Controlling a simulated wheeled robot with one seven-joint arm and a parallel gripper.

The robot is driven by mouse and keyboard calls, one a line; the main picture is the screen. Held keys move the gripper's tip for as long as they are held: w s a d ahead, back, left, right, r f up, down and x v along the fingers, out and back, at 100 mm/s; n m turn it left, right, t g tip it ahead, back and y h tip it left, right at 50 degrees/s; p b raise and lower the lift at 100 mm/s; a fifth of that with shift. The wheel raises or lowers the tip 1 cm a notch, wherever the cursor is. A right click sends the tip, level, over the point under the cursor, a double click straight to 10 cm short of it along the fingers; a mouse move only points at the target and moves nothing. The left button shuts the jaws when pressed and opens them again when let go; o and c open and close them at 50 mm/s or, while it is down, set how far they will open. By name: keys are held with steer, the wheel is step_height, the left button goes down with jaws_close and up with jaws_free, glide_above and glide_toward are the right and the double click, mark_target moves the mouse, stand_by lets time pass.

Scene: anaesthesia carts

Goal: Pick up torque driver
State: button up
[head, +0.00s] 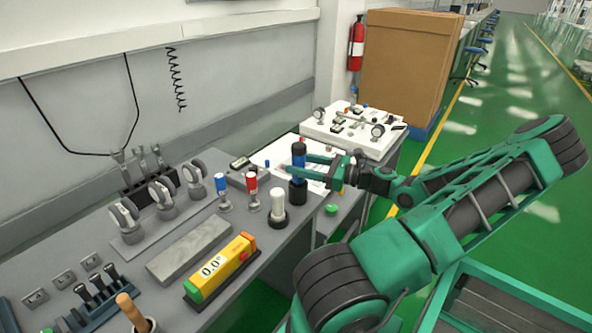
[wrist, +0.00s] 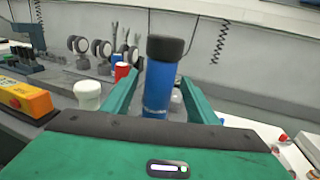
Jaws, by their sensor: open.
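A blue upright cylinder with a black cap, which looks like the torque driver (head: 298,170), stands in a dark base near the right edge of the grey bench. It also shows in the wrist view (wrist: 160,88), upright with a slight tilt in the picture. My gripper (head: 312,168) reaches in from the right at the height of its blue part. In the wrist view my gripper (wrist: 160,75) is open, with one green finger on each side of the blue part. The cylinder's lower end is hidden behind my gripper body. I cannot tell whether either finger touches it.
A white-capped cylinder (head: 278,205) stands close at the left, with red (head: 252,187) and blue (head: 221,188) small drivers beyond. A yellow level (head: 221,266) lies in front. Dial gauges (head: 163,193) stand at the back. A white-topped bench (head: 366,138) lies beyond.

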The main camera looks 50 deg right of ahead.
steer(key=shift+x, duration=2.3)
steer(key=shift+a, duration=0.1)
steer(key=c, duration=1.3)
steer(key=shift+o, duration=0.2)
steer(key=shift+r, duration=0.1)
